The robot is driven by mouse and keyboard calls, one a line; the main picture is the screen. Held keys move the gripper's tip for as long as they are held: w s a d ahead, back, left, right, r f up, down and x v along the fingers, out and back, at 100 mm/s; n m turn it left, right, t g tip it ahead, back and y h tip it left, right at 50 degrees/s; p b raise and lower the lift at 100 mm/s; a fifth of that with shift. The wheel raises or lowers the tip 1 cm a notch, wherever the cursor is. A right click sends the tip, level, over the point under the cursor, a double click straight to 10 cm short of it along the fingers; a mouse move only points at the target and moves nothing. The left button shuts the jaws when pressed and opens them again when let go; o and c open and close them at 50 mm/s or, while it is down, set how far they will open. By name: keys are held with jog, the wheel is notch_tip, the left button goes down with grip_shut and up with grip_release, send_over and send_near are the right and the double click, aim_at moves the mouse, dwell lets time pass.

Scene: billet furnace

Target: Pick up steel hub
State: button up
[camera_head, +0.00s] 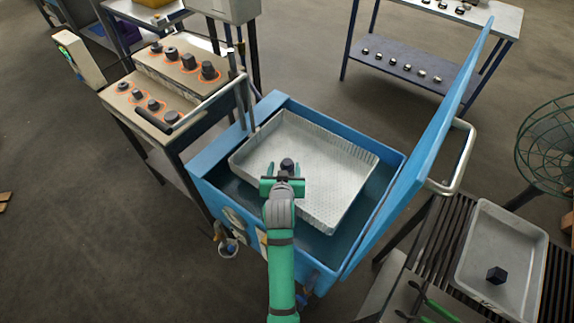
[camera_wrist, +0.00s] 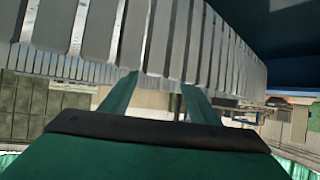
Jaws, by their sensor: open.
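The hub cannot be made out there.
The box's blue lid (camera_head: 425,150) stands raised on the right. A stepped stand (camera_head: 150,98) with several dark parts is at the left. Another tray (camera_head: 500,255) holding a dark block (camera_head: 497,275) is at the lower right. A fan (camera_head: 548,145) stands at the far right.

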aim_at(287, 162)
jog(key=x, duration=0.5)
jog(key=shift+d, duration=0.4)
jog(key=shift+c, duration=0.4)
grip_shut()
